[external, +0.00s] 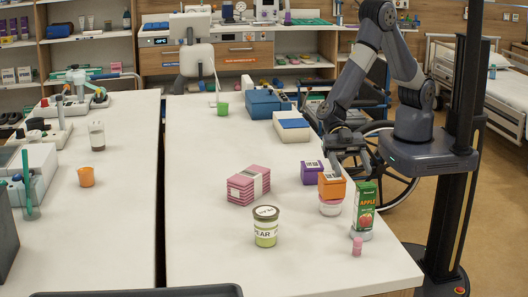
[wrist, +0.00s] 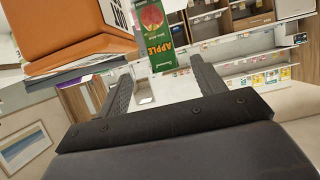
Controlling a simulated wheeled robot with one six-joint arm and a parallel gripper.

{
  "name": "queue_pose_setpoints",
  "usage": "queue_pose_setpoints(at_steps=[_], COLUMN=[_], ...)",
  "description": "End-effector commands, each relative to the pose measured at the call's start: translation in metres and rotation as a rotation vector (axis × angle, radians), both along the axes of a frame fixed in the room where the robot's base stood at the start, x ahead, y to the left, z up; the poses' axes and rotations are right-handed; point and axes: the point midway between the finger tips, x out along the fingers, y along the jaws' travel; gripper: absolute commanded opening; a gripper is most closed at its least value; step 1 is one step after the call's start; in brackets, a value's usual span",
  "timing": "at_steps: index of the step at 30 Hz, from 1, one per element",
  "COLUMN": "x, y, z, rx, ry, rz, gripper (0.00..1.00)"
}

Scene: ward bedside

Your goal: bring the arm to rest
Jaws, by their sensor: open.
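My gripper (external: 343,158) hangs from the arm over the right part of the long white table, just above and behind an orange box (external: 332,187). In the wrist view its two fingers (wrist: 160,85) are apart with nothing between them. The orange box sits on a white tub (external: 330,207) and fills the upper left of the wrist view (wrist: 70,30). The green and red apple carton (external: 364,212) stands right of it and shows beyond the fingers in the wrist view (wrist: 157,35). I cannot tell whether the gripper touches the box.
A purple box (external: 311,173), pink striped packs (external: 248,186), a pear jar (external: 266,227) and a small pink item (external: 357,246) stand nearby. Blue boxes (external: 264,103) lie farther back. A wheelchair (external: 390,150) is beyond the table's right edge. The table's left middle is clear.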

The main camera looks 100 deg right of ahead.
Motion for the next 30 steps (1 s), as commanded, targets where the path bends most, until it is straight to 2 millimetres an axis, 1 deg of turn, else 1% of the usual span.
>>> queue_pose_setpoints(at_steps=[8, 11, 13, 17, 30], x=[0.000, 0.000, 0.000, -0.001, -0.001], y=[0.000, 0.004, 0.010, 0.029, 0.110], z=[0.000, -0.002, -0.004, -0.012, -0.045], rx=[0.000, -0.001, -0.001, -0.001, 0.000], ry=[0.000, 0.000, 0.001, 0.002, 0.001], rz=[0.000, 0.001, 0.002, 0.004, 0.002], gripper=[0.65, 0.65, 0.65, 0.65, 0.65])
